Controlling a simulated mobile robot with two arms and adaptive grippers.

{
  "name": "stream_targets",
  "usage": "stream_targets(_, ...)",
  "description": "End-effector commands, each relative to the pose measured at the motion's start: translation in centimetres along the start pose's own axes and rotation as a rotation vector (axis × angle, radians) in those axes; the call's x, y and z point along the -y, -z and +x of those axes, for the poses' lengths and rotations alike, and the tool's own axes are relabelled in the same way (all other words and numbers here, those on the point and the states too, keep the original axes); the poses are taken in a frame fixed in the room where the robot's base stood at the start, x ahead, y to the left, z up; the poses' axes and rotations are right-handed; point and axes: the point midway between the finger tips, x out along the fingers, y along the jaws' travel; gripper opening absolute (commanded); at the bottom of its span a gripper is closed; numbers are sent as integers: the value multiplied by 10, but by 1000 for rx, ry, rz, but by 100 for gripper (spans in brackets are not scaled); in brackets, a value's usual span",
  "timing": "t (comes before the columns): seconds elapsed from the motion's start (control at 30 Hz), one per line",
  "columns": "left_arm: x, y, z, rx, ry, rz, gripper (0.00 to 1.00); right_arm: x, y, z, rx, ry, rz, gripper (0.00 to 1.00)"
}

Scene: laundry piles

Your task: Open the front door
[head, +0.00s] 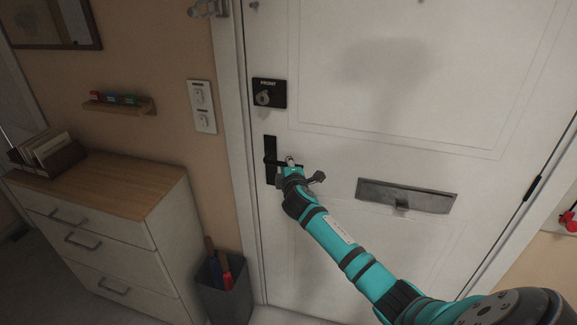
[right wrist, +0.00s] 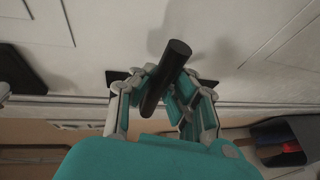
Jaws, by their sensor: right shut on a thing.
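The white front door (head: 345,150) fills the right half of the head view and looks closed in its frame. A black lever handle on a black plate (head: 270,147) sits near its left edge. My right gripper (head: 288,164) is at the handle. In the right wrist view its fingers (right wrist: 160,92) are shut around the black lever (right wrist: 166,75), whose end sticks out past them. A black lock plate marked "FRONT" (head: 269,93) with a round knob is above the handle. My left gripper is not in view.
A wood-topped drawer unit (head: 105,190) stands at left. A grey bin (head: 224,297) with umbrellas stands by the door frame. Light switches (head: 202,107) and a small shelf (head: 120,106) are on the wall. A metal mail slot (head: 405,196) is right of the handle.

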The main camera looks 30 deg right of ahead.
Motion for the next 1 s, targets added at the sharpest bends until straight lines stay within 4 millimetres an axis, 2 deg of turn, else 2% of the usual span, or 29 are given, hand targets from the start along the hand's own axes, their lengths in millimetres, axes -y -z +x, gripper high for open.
stream_targets(0.27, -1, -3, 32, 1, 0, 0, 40, 15, -1, 3, -21, -39, 95, 0)
stream_targets(0.7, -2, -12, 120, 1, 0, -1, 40, 40, 3, 12, -94, -166, 398, 0)
stream_targets(1.0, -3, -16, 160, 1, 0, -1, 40, 46, 8, 15, -130, -227, 547, 0)
